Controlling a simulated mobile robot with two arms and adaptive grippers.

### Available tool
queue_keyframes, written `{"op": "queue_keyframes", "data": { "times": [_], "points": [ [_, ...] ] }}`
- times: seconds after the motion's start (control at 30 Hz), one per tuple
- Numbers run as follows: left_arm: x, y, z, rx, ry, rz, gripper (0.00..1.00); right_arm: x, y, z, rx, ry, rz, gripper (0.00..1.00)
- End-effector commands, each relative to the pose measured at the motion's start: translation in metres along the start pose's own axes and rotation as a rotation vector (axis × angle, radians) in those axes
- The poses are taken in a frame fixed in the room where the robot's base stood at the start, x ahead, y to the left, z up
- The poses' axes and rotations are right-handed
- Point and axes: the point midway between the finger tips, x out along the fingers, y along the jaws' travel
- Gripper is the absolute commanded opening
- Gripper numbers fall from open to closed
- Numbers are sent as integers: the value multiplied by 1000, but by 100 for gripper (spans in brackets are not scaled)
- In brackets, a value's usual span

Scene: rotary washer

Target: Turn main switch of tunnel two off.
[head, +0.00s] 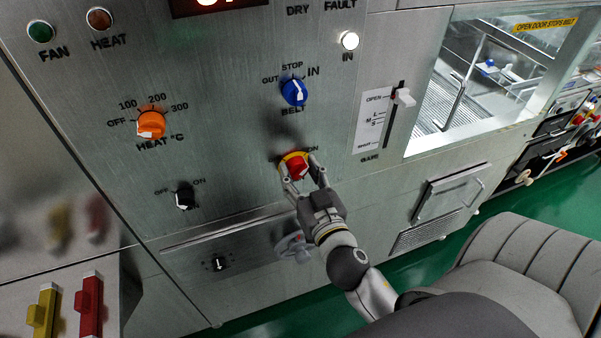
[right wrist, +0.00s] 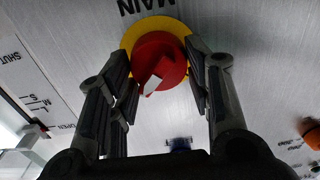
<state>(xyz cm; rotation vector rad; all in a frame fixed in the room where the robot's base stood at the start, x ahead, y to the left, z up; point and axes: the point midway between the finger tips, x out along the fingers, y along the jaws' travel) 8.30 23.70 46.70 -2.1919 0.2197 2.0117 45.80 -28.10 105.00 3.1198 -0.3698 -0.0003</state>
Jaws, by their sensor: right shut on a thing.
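The red main switch (head: 298,167) sits on a yellow ring on the steel panel, with the word ON partly visible at its upper right. My right gripper (head: 304,179) has its fingers on either side of the red knob and is shut on it. In the right wrist view the red knob (right wrist: 160,62) shows between the fingers (right wrist: 162,85), under an upside-down MAIN label. Its white mark points down and slightly left there. In the head view the fingers cover part of the knob and its labels. My left gripper is not in view.
The blue belt knob (head: 294,92) is above the switch, the orange heat knob (head: 151,125) and a black knob (head: 185,197) to its left. A gate slider (head: 403,98) is to its right.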

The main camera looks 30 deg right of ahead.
Motion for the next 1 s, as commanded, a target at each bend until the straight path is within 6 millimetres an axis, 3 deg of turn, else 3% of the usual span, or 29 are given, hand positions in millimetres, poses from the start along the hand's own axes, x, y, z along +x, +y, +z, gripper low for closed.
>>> {"op": "queue_keyframes", "data": {
  "times": [0.43, 1.0],
  "points": [
    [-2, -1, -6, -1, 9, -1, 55, 0, -1, 0, -131, 1, 1, 22],
    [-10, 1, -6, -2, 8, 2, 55, 0, -3, 0, -650, 1, 1, 22]
  ]
}}
